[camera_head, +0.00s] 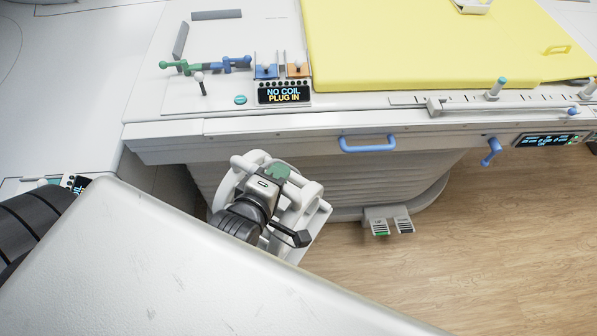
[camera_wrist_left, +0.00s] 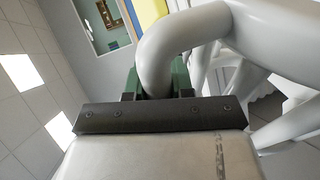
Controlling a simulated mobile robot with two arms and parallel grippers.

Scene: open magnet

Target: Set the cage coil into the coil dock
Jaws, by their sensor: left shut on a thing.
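The cage coil (camera_head: 312,212), a pale grey-white frame of thick rounded bars, hangs in front of the table's side, below the table top. My left gripper (camera_head: 279,172) is shut on one of its bars. In the left wrist view the thick curved bar of the coil (camera_wrist_left: 186,40) passes between the green fingers of my left gripper (camera_wrist_left: 155,82). The coil dock seems to be the white table-end area marked by grey strips (camera_head: 216,15), but I cannot tell its exact outline. The coil is apart from it. The right gripper is not in view.
A display (camera_head: 284,93) reads "NO COIL PLUG IN", below blue and orange sockets (camera_head: 281,69). A green-and-blue jointed piece (camera_head: 206,66) and a small peg (camera_head: 201,84) stand at the left. A yellow pad (camera_head: 420,45) covers the right. A blue handle (camera_head: 367,144) and pedals (camera_head: 388,221) project from the side.

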